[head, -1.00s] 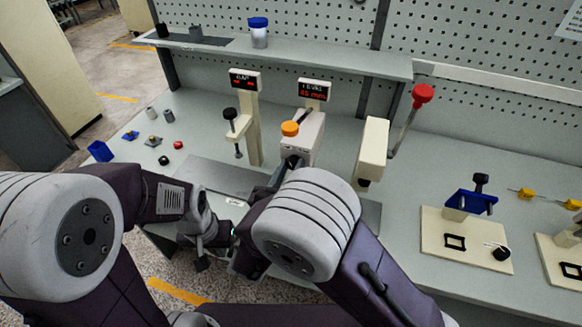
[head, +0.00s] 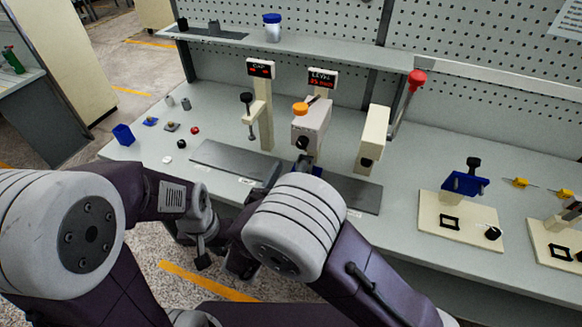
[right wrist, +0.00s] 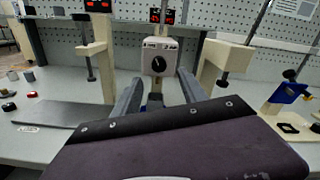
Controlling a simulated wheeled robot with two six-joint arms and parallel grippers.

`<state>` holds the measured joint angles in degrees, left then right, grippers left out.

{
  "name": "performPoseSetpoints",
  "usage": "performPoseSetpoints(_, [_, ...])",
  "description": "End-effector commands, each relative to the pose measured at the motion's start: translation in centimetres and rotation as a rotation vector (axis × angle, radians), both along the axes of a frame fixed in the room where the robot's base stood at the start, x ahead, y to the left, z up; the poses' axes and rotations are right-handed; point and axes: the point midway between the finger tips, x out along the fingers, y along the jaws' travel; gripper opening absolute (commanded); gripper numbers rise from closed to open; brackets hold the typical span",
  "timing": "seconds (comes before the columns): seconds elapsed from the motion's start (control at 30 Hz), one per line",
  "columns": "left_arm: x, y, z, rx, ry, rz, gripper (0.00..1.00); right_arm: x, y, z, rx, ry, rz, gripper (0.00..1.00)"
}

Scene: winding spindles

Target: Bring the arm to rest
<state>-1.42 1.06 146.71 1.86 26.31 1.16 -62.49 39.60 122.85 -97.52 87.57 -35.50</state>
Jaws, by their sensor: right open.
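My right gripper (head: 293,172) is partly hidden behind my own arm link in the head view. In the right wrist view its two fingers (right wrist: 158,97) stand apart with nothing between them.
The bench (head: 400,240) holds a cream press (head: 265,115) on the left and a cream post (head: 373,140) with a red-knobbed lever (head: 417,78) on the right. A blue bin (head: 123,134) and several small parts lie at left. A blue-clamped fixture (head: 460,215) stands at right.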

Motion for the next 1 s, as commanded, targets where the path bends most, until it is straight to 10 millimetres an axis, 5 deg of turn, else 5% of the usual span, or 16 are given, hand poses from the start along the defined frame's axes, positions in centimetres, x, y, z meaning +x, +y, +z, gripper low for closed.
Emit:
performPoseSetpoints(0.47, [0.0, 0.0, 0.1, 0.0, 0.0, 0.0, 0.0, 0.0, 0.0, 0.0, 0.0, 0.0, -0.003, 0.5])
performPoseSetpoints(0.57, [0.0, 0.0, 0.1, 0.0, 0.0, 0.0, 0.0, 0.1, -1.2, -0.2, 0.021, 0.015, -0.041, 0.5])
performPoseSetpoints(0.67, [0.0, 0.0, 0.1, 0.0, 0.0, 0.0, 0.0, 0.0, -6.5, -1.6, 0.129, 0.079, -0.211, 0.5])
performPoseSetpoints(0.73, [0.0, 0.0, 0.1, 0.0, 0.0, 0.0, 0.0, -1.5, -12.2, -3.4, 0.282, 0.14, -0.422, 0.5])
performPoseSetpoints(0.83, [0.0, 0.0, 0.1, 0.0, 0.0, 0.0, 0.0, -6.4, -19.5, -6.9, 0.601, 0.191, -0.807, 0.5])
performPoseSetpoints(0.9, [0.0, 0.0, 0.1, 0.0, 0.0, 0.0, 0.0, -11.5, -22.4, -9.7, 0.922, 0.16, -1.145, 0.5])
performPoseSetpoints(1.0, [0.0, 0.0, 0.1, 0.0, 0.0, 0.0, 0.0, -16.6, -21.7, -12.4, 1.433, -0.031, -1.606, 0.5])
